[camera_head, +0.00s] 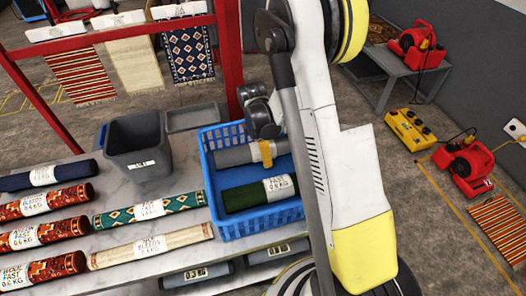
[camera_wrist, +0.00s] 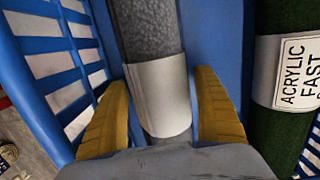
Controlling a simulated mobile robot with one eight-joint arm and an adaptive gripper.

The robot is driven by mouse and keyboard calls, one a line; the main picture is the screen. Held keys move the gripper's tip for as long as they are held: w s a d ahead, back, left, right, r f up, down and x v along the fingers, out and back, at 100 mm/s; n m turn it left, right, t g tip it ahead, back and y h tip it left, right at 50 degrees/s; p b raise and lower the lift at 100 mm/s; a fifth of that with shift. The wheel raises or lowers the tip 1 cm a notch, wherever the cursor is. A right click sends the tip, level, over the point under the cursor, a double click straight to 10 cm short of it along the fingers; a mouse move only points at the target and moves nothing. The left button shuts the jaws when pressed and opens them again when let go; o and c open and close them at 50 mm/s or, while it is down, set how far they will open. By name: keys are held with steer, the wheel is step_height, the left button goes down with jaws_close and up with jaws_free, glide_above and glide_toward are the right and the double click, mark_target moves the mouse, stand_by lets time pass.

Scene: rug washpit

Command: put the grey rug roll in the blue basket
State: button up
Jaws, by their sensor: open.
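The grey rug roll (camera_head: 232,156) lies in the blue basket (camera_head: 262,221), along its back side. In the wrist view the grey roll (camera_wrist: 147,28) with its pale label band runs between my yellow fingers. My gripper (camera_head: 266,152) is open over the roll, inside the basket. In the wrist view my gripper (camera_wrist: 162,85) has one finger on each side of the roll, with a gap visible on both sides. The basket's slatted wall (camera_wrist: 70,45) is close beside the left finger. The gripper palm hides the roll's near end.
A green rug roll (camera_head: 245,196) labelled acrylic lies in the basket's front half. A dark grey bin (camera_head: 138,145) and a grey tray (camera_head: 192,117) stand left of the basket. Several patterned rolls cover the table's left. A red rack frame (camera_head: 230,55) rises behind.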

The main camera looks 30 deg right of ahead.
steer(key=r+p, duration=0.1)
steer(key=r, duration=0.3)
steer(key=a+r+p, duration=0.1)
steer(key=r+p, duration=0.1)
steer(key=r, duration=0.2)
steer(key=r+p, duration=0.2)
steer(key=r, duration=0.1)
steer(key=shift+w+a+r, duration=0.1)
steer(key=shift+a+r, duration=0.05)
steer(key=shift+r, duration=0.25)
steer(key=s+a+r+m+t, duration=0.2)
steer(key=s+a+r+m, duration=0.15)
steer(key=r, duration=0.45)
steer(key=s+a+r+m+t, duration=0.2)
steer(key=s+r+m, duration=0.2)
steer(key=r, duration=0.4)
steer(key=s+a+r+m+t+y, duration=0.1)
steer(key=s+a+r+m+t, duration=0.2)
steer(key=s+m, duration=0.5)
steer(key=s+a, duration=0.1)
steer(key=s, duration=0.1)
steer(key=shift+s+r, duration=0.25)
steer(key=shift+s, duration=0.05)
